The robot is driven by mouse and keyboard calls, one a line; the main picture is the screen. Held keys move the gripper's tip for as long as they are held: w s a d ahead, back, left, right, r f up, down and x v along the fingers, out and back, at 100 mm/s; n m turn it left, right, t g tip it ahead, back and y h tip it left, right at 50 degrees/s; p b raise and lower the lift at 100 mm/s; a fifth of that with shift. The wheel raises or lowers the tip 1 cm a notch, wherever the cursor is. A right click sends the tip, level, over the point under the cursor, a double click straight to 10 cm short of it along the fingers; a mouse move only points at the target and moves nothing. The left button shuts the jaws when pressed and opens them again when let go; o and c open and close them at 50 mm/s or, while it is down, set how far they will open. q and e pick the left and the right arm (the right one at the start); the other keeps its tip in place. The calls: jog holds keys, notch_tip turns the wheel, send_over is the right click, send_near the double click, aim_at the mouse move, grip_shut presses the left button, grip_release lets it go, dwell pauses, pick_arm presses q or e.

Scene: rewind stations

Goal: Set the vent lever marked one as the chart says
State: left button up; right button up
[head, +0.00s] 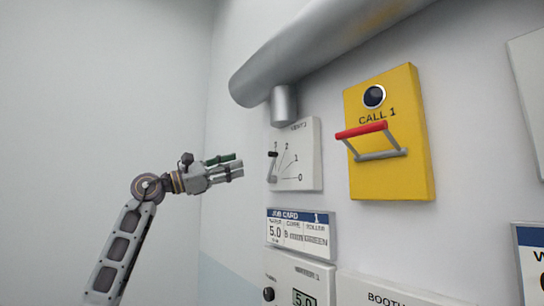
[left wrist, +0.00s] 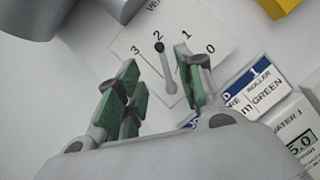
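The white vent panel marked VENT 1 (head: 309,165) is on the wall, with a dial numbered 0 to 3. Its grey lever with a black knob (head: 273,155) stands at the panel's left side. In the left wrist view the lever (left wrist: 168,72) points close to 2; in the head view its knob appears near 3, so the exact setting is unsure. My left gripper (head: 239,166) is open and empty, left of the lever and apart from it. In the left wrist view its green-padded fingers (left wrist: 157,62) appear on either side of the lever. My right gripper is not in view.
A yellow CALL 1 box (head: 416,165) with a red-topped handle (head: 361,131) is right of the vent. A large grey pipe (head: 300,55) runs above. A partly cut-off sign (head: 531,240) is at right.

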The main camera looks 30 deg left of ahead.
aim_at(268, 155)
pick_arm(q)
jog(key=shift+w, duration=0.15)
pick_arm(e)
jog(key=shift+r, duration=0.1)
